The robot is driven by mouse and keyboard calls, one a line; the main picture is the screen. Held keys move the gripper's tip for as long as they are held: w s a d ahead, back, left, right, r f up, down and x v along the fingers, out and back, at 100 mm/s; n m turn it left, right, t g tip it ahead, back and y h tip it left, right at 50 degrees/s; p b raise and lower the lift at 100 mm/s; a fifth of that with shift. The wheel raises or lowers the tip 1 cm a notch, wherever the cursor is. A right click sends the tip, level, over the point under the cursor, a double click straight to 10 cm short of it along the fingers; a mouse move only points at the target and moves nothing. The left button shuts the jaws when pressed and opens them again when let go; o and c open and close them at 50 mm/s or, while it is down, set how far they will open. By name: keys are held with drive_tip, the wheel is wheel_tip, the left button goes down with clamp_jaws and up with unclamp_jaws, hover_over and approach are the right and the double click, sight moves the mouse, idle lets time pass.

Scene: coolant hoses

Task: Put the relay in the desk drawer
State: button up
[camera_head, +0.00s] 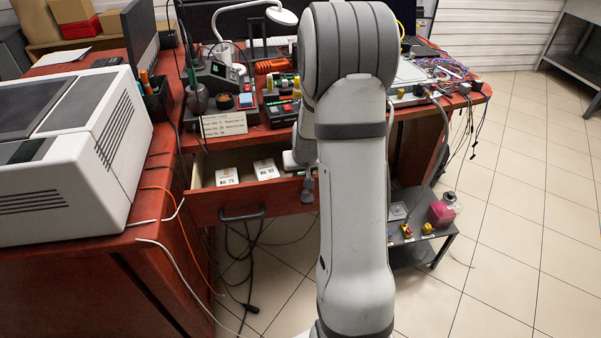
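The desk drawer (256,209) is pulled open under the red-brown desk, with its dark handle at the front. Two white labelled blocks lie in it, one on the left (227,177) and one to its right (266,169); their print is too small to read surely. I cannot tell which thing is the relay. My arm hangs across the middle of the view, and its grey end (303,160) shows over the right part of the drawer. My fingertips are hidden or too small to make out, so I cannot see whether they hold anything.
A printed card (224,126) stands at the desk's front edge. A large white machine (65,155) fills the left side. Wires and instruments crowd the desk's right end. A low grey cart (412,256) holds a pink-filled bottle (442,212) and small red-yellow parts. Tiled floor is free at right.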

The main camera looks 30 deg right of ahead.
drive_tip(key=shift+f, duration=0.35)
drive_tip(key=o, duration=0.9)
drive_tip(key=shift+o, duration=0.2)
drive_tip(key=shift+r, duration=0.15)
